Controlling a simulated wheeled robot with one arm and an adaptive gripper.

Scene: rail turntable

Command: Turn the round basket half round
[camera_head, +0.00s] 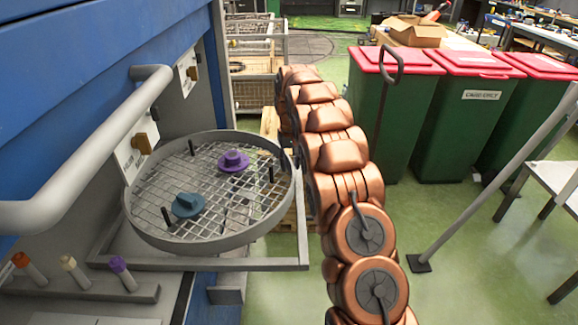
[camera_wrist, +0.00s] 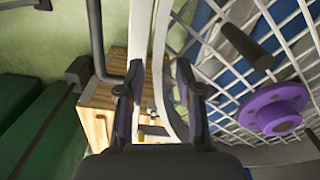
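The round basket (camera_head: 196,243) is a grey ring with a wire mesh floor. It lies level inside a square grey frame (camera_head: 300,225) by the blue machine. A purple hat-shaped piece (camera_head: 234,160) sits on the far part of the mesh and a teal one (camera_head: 187,206) on the near left part. Several dark upright pegs (camera_head: 270,174) stand on it. In the wrist view my gripper (camera_wrist: 159,75) is open, its fingers apart. The basket's curved rim (camera_wrist: 168,85) shows between them, nearer the right finger; contact is not clear. In the head view my arm hides the gripper.
A thick grey handle bar (camera_head: 90,140) juts from the blue machine (camera_head: 90,50) above the basket's left side. A rack with coloured-cap tubes (camera_head: 75,288) is at front left. Green bins with red lids (camera_head: 460,110) stand right.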

